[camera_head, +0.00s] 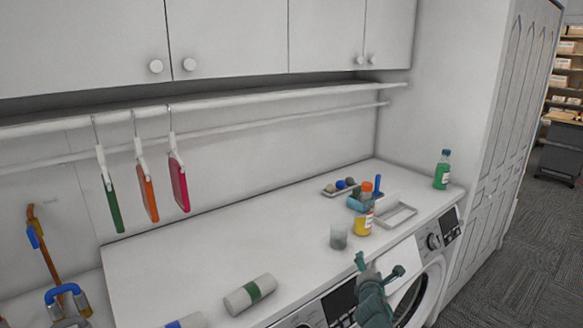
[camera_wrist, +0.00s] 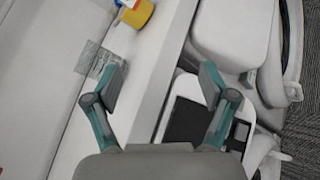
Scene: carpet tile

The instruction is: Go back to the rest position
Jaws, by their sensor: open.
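My gripper (camera_head: 379,266) is at the front edge of the white countertop (camera_head: 290,225), in front of the washing machines. In the wrist view my gripper (camera_wrist: 162,82) has its two teal and grey fingers spread wide with nothing between them. In the wrist view, the counter's front edge runs between the fingers.
Coloured items hang from the rail (camera_head: 250,98). A washing machine (camera_head: 410,296) is below. Mid-counter is clear.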

